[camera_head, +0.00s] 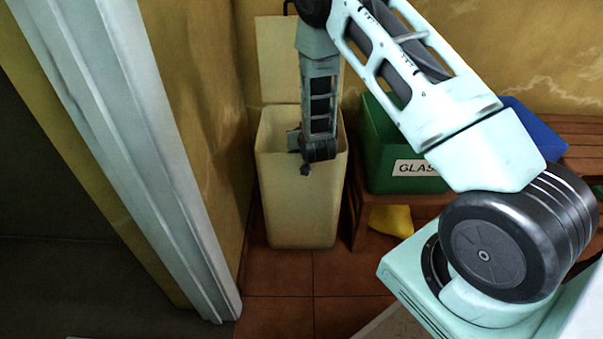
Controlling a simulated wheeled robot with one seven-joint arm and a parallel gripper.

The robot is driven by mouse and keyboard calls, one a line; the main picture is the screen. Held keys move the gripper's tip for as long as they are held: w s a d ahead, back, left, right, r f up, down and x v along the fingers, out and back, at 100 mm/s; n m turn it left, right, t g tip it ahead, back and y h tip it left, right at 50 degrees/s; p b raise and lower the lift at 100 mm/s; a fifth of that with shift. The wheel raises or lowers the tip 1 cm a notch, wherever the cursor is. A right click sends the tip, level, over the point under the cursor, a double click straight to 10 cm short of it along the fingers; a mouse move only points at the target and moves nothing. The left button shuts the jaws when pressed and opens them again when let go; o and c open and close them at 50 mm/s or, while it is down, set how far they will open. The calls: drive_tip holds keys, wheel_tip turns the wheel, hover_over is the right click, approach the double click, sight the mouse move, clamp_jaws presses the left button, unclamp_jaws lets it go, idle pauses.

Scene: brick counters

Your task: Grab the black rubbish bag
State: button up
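A tall cream bin (297,205) stands against the wall with its lid (285,60) raised behind it. My arm reaches down from above, and my gripper (306,168) is at the bin's mouth, in front of or just inside its opening. The gripper is small and dark here, so I cannot tell whether its fingers are open or shut, or whether they hold anything. I cannot make out a black rubbish bag; the bin's inside is mostly hidden by my arm and the front wall.
A green box (390,150) labelled "GLASS" and a blue box (540,130) stand on a wooden bench (585,145) to the right. A yellow object (391,220) lies beneath. A white door frame (130,150) rises at left. Tiled floor (285,285) is clear before the bin.

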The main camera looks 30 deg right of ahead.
clamp_jaws()
idle(1.0)
drive_tip(key=shift+r, duration=0.1)
